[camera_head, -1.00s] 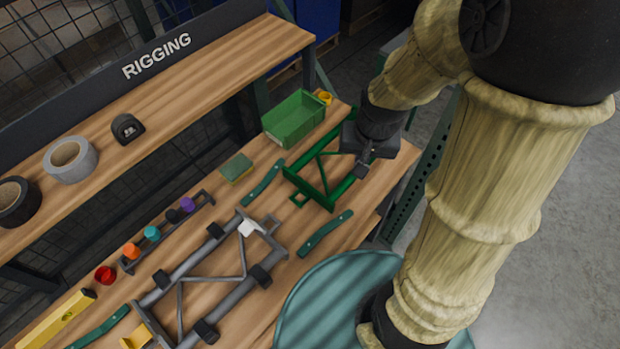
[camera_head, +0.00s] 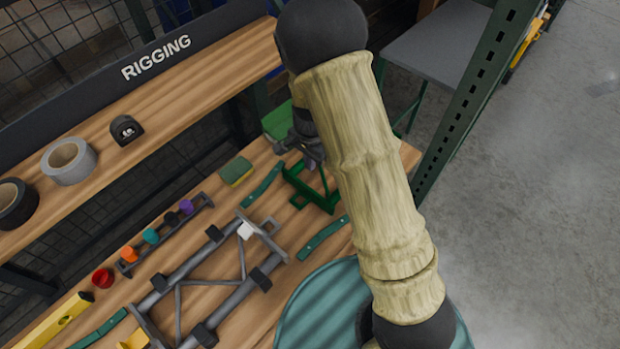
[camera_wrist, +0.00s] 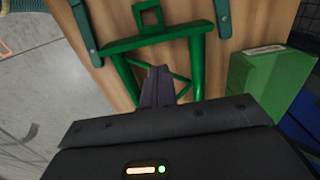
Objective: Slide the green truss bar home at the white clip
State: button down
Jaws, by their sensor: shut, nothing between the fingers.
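The green truss bar (camera_head: 318,198) lies on the wooden bench, partly hidden behind my arm in the head view. In the wrist view its end crossbar (camera_wrist: 160,38) with a square loop (camera_wrist: 148,15) shows at the top. My gripper (camera_wrist: 157,72) is shut and empty. Its fingertips appear over the truss between its two side rails; I cannot tell whether they touch it.
Teal strips (camera_head: 322,238) (camera_head: 262,186) lie on both sides of the green bar. A green bin (camera_head: 277,121) and a sponge (camera_head: 236,171) stand farther back. A rack with coloured knobs (camera_head: 168,232) lies left. A shelf (camera_head: 190,90) overhangs the bench's left side.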

notch_tip(320, 180, down, 10)
jog(key=shift+d+r+p, duration=0.1)
jog(key=shift+p, duration=0.5)
